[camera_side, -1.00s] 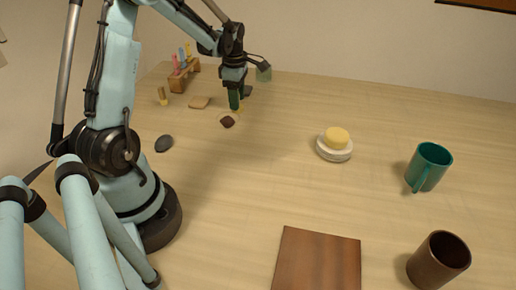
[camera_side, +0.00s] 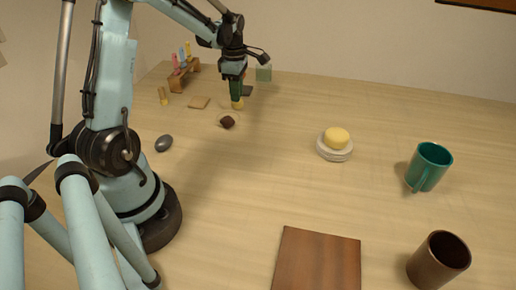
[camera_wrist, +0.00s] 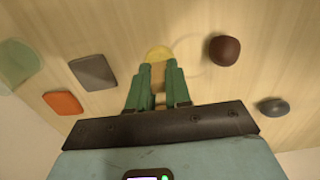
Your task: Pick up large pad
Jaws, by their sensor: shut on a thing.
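A yellow rounded pad (camera_side: 237,104) is at the tips of my gripper (camera_side: 236,95) in the side view, far back on the table. It looks just clear of the tabletop. In the wrist view the same yellow pad (camera_wrist: 158,53) shows beyond the green fingers of my gripper (camera_wrist: 158,72), which are shut on it. The fingers hide part of it. I cannot compare its full size with other pads.
A dark brown pebble (camera_side: 228,122) lies close in front. A grey square (camera_side: 246,91), green block (camera_side: 264,73), tan square (camera_side: 200,102) and wooden rack (camera_side: 184,76) are nearby. A yellow piece sits on a white dish (camera_side: 334,154). The table's middle is clear.

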